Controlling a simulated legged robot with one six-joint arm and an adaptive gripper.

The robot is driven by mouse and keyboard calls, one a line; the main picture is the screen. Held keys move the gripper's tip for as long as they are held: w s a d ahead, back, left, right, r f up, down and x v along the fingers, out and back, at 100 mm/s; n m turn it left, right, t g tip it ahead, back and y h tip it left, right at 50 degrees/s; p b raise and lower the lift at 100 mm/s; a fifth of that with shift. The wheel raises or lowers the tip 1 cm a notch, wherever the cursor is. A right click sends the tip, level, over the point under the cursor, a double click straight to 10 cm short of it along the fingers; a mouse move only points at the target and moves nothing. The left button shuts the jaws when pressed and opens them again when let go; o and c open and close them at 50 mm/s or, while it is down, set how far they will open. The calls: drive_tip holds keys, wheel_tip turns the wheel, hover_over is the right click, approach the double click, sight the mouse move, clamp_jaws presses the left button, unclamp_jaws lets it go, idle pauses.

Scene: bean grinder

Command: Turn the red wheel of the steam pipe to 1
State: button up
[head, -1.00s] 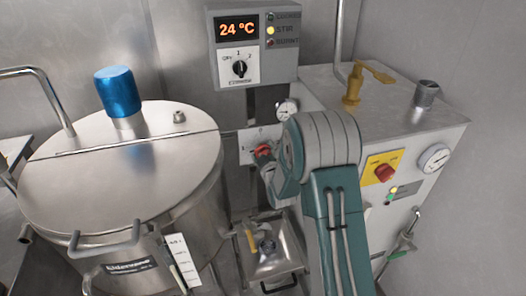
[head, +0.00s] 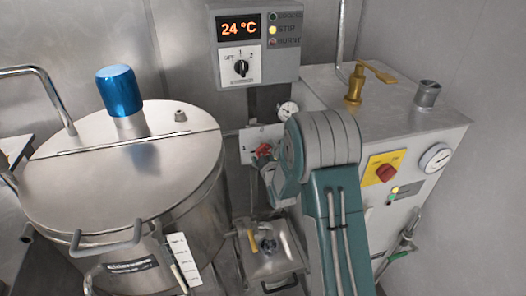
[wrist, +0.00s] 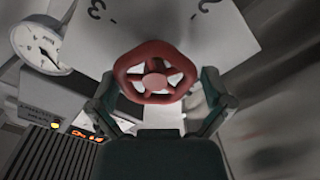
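The red wheel (wrist: 155,72) of the steam pipe is in the middle of the wrist view. In the head view the wheel (head: 263,150) is small, in front of a white plate (head: 248,146), and partly hidden by my arm. The number 1 cannot be made out there. My gripper (wrist: 158,76) is open, with one dark finger on each side of the wheel. Whether either finger touches the rim cannot be told.
A round gauge (wrist: 40,46) sits beside the plate. A large steel kettle (head: 110,190) stands on the left. A control box (head: 254,45) reading 24 °C is above. A steel cabinet (head: 410,125) with a brass valve (head: 355,82) stands close on the right.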

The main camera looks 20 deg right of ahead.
drive_tip(key=shift+s, duration=0.1)
drive_tip(key=s, duration=1.1)
drive_tip(key=shift+s, duration=0.35)
drive_tip(key=s+a+r+m+g, duration=0.2)
drive_tip(key=s+r+m+g, duration=0.2)
drive_tip(key=s+r+g, duration=0.45)
drive_tip(key=s+a+r+m+g, duration=0.1)
drive_tip(key=s+r+m+g, duration=0.1)
drive_tip(key=s, duration=0.8)
drive_tip(key=s+a+r+m+g, duration=0.1)
drive_tip(key=s+r, duration=0.4)
drive_tip(key=s, duration=0.5)
drive_tip(key=shift+a+m+g, duration=0.15)
drive_tip(key=shift+m+g, duration=0.3)
drive_tip(key=shift+m, duration=0.55)
